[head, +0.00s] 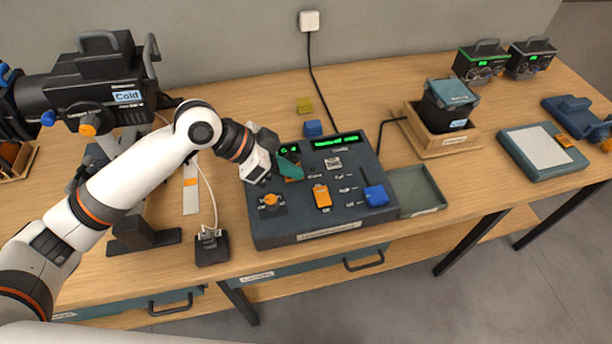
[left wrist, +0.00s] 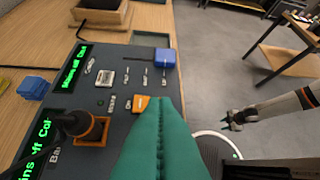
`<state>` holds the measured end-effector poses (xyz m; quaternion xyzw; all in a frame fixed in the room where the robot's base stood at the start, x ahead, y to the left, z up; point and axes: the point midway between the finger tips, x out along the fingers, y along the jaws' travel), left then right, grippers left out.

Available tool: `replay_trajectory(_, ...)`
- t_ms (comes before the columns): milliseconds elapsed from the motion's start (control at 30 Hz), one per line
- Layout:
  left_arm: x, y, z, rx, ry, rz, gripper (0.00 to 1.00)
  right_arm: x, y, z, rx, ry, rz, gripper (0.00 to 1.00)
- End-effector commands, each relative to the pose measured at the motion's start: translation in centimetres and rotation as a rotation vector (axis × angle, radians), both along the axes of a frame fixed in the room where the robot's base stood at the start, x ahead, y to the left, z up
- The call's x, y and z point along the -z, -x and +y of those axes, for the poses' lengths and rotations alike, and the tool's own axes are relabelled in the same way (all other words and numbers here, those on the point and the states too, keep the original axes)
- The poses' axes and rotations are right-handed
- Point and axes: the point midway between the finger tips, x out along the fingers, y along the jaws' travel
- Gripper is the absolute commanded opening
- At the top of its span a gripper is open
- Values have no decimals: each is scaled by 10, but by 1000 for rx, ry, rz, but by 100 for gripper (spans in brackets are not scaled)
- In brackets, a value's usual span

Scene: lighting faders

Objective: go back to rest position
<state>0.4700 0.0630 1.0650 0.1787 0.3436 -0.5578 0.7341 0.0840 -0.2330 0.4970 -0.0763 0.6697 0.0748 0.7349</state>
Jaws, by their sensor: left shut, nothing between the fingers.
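My left gripper (head: 288,168) is over the upper left part of the dark lighting console (head: 310,232). Its green fingers are shut with nothing between them; they also fill the lower middle of the left wrist view (left wrist: 163,135). The console has an orange fader cap (head: 321,196), a blue fader cap (head: 375,195), and an orange knob (head: 270,200). An orange block with a black part (left wrist: 92,130) shows in the left wrist view. The fingers overlap the orange cap there; contact cannot be told. My right gripper (left wrist: 230,121) shows small in the left wrist view, away from the console.
A shallow green tray (head: 418,190) sits right of the console. A wooden tray with a dark bin (head: 448,105) stands behind it. A small blue block (head: 313,128) and a yellow block (head: 305,105) lie behind the console.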

Motion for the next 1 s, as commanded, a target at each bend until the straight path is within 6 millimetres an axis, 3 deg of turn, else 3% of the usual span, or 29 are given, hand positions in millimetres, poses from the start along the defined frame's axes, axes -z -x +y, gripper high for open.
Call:
replay_trajectory(233,-13,5,11,0,0,-1,0,4,0,-1,-1,2,1,36)
replay_trajectory(767,-12,6,11,0,0,0,0,4,0,-4,-2,5,1,36)
replay_trajectory(867,-2,13,6,-7,-3,3,0,4,0,-4,-2,5,1,36)
replay_trajectory(1000,28,36,-4,-61,-13,9,0,4,0,-4,-2,5,1,36)
